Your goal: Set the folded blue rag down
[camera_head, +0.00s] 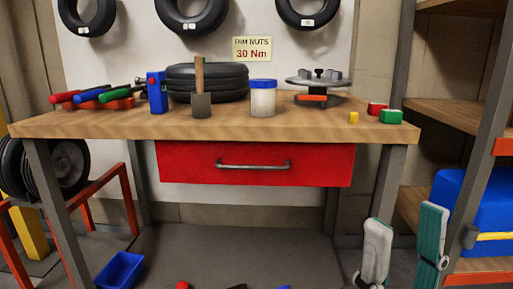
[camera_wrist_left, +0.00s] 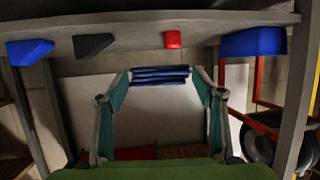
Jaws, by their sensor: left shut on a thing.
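The folded blue rag (camera_wrist_left: 160,76) shows in the left wrist view as a flat stack of dark blue layers. My left gripper (camera_wrist_left: 160,80) is shut on it, with one teal finger at each side of the stack. Neither the rag nor the left gripper shows in the head view. My right gripper (camera_head: 405,222) is at the lower right of the head view, in front of the bench's right leg. Its two fingers stand apart with nothing seen between them.
The wooden workbench (camera_head: 225,122) holds tools, a tire and a jar above a red drawer (camera_head: 190,165). Low under it are a blue bin (camera_head: 120,271) and small red, black and blue things. A shelf rack with a blue box (camera_head: 485,215) stands at the right.

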